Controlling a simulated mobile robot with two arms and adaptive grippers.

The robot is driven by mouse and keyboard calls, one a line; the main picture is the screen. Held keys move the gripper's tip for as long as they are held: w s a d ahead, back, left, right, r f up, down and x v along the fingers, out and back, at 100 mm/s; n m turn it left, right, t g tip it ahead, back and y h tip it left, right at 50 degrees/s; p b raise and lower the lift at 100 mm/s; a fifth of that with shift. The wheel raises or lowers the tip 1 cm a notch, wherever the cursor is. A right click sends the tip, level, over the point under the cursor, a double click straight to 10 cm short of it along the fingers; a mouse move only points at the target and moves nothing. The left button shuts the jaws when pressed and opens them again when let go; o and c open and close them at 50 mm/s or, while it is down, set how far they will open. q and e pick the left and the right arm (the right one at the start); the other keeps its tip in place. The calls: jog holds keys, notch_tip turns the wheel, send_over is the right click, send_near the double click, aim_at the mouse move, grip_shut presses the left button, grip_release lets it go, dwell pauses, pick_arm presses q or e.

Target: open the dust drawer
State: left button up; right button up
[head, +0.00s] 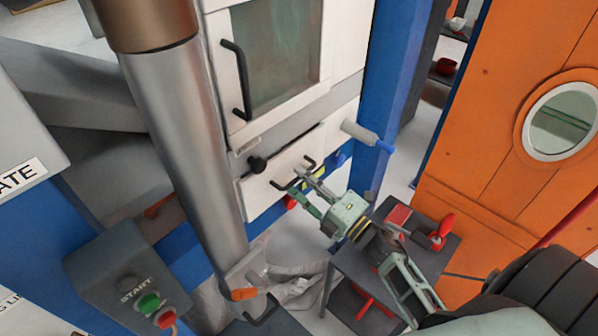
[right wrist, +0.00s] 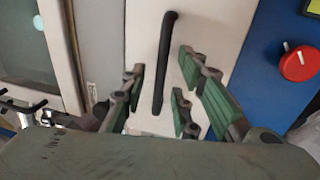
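In the right wrist view the handle (right wrist: 163,62) stands upright in the picture, in front of the white panel (right wrist: 193,32). My right gripper's green-padded fingers (right wrist: 166,95) are spread apart, with the handle in the gap between them. I see no clear contact between fingers and handle. My left gripper is not in view.
The windowed door (head: 275,55) has its own black handle (head: 236,80). A black knob (head: 257,164) and a grey cylinder with a blue end (head: 360,133) are close by. A small dark table (head: 345,262) stands below my right arm. A red knob (right wrist: 298,63) is at right.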

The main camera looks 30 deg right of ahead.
jog(key=shift+x, duration=0.85)
jog(key=shift+c, duration=0.5)
grip_shut()
